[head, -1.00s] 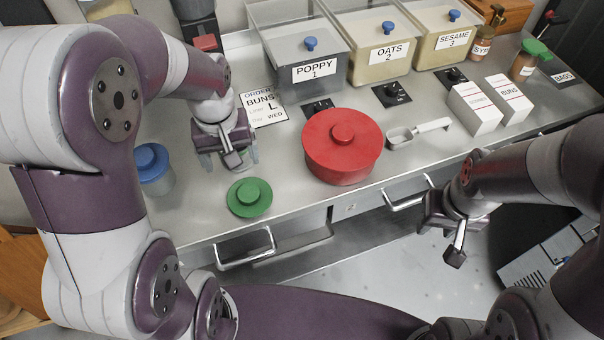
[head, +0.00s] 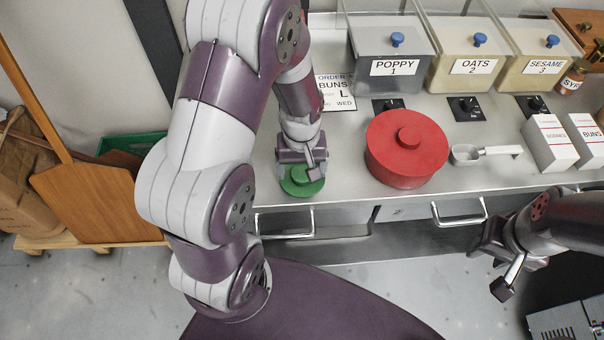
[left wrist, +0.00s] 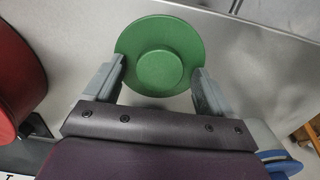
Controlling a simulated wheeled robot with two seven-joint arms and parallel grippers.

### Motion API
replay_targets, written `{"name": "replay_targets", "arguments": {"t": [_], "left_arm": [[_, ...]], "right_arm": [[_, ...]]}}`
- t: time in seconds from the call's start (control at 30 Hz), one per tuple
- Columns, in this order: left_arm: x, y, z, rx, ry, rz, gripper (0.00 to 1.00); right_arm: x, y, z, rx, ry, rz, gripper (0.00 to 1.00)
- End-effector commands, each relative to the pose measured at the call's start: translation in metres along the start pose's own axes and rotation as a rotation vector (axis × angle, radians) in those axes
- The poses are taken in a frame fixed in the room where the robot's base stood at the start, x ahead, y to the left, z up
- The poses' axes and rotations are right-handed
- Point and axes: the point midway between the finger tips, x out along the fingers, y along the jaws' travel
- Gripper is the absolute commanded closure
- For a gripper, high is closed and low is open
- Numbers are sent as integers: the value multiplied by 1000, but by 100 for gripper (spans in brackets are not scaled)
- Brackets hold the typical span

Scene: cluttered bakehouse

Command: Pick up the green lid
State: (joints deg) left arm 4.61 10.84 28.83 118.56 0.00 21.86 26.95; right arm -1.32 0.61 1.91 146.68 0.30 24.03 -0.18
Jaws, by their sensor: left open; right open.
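The green lid (head: 301,183) lies on the steel counter near its front edge, round with a raised knob. My left gripper (head: 302,172) is directly above it and hides part of it in the head view. In the left wrist view the green lid (left wrist: 160,52) shows in front of the open fingers (left wrist: 160,82), with its knob about midway between them. I cannot tell whether the fingers touch the lid. My right gripper (head: 508,268) is open and empty, off the counter's front edge at the right.
A large red lidded tub (head: 406,150) stands right of the green lid, with a scoop (head: 485,152) beyond it. Bins labelled poppy (head: 394,68), oats and sesame stand behind. A blue lid (left wrist: 284,165) shows at lower right in the left wrist view.

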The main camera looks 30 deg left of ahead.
Motion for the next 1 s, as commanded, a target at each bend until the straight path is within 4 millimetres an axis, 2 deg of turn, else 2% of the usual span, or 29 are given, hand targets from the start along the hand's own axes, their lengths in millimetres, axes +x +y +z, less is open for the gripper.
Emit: {"name": "replay_targets", "arguments": {"t": [0.17, 0.3, 0.33, 0.37, 0.73, 0.87, 0.97, 1.0], "left_arm": [[0, 0, 0, 0, 1, 1, 16], [0, 0, 0, 0, 1, 1, 62], [0, 0, 0, 0, 1, 1, 72], [0, 0, 0, 0, 1, 1, 76], [-6, 0, -1, 0, 3, 2, 76], [-22, 1, -2, 0, 6, 3, 76], [-41, 1, -2, 0, 8, 4, 76], [-46, 5, 4, 4, 5, 3, 76]], "right_arm": [[0, 0, 0, 0, 0, 0, 57], [0, 0, 0, 0, 0, 0, 57], [0, 0, 0, 0, 0, 0, 57], [0, 0, 0, 0, 0, 0, 57], [0, 0, 0, 0, 0, 0, 57], [0, 0, 0, 0, 0, 0, 57], [0, 0, 0, 0, 0, 0, 57], [1, 0, 0, 0, 0, 0, 57]]}}
